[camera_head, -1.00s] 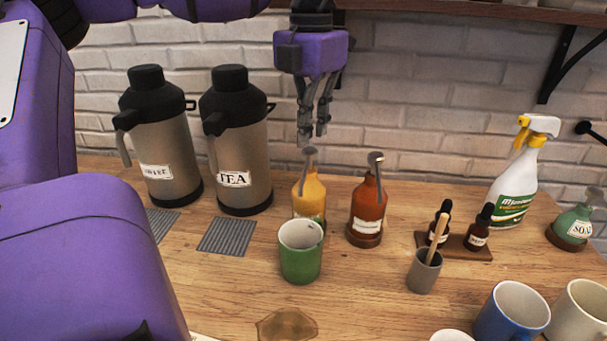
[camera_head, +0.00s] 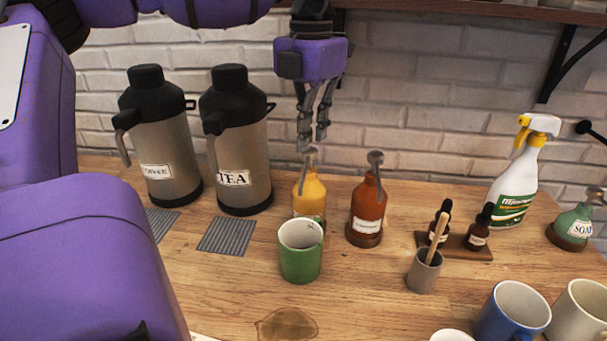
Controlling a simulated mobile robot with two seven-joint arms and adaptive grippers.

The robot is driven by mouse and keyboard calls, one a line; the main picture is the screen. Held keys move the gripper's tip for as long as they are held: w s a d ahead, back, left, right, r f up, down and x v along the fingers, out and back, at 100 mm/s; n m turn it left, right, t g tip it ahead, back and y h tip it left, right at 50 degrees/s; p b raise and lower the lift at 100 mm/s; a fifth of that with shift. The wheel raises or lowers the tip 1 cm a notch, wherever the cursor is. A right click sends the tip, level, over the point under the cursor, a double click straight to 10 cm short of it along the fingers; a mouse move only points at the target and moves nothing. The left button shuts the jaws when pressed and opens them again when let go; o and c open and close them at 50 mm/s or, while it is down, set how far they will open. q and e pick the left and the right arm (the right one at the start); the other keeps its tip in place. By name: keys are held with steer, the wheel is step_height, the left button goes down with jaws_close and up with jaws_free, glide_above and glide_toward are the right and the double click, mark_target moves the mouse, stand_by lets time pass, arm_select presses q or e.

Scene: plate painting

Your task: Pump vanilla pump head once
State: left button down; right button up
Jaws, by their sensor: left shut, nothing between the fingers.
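A yellow pump bottle (camera_head: 309,195) stands on the counter behind a green mug (camera_head: 300,256); its grey pump head (camera_head: 311,154) is on top. I take it for the vanilla one, but its label is mostly hidden by the mug. My left gripper (camera_head: 313,147) points down from above, shut and empty, its fingertips right at the pump head. I cannot tell whether they touch it. The green mug stands upright in front of the bottle. My right gripper is not in view.
A red-brown pump bottle (camera_head: 367,209) stands close on the right. Tea (camera_head: 241,165) and coffee (camera_head: 163,160) flasks stand on the left. A grey cup with a wooden stick (camera_head: 424,273) and dropper bottles (camera_head: 478,235) are farther right. A brown spill (camera_head: 287,325) lies in front.

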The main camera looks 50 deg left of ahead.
arm_select(q)
steer(key=shift+f, duration=1.2)
steer(key=shift+r, duration=1.7)
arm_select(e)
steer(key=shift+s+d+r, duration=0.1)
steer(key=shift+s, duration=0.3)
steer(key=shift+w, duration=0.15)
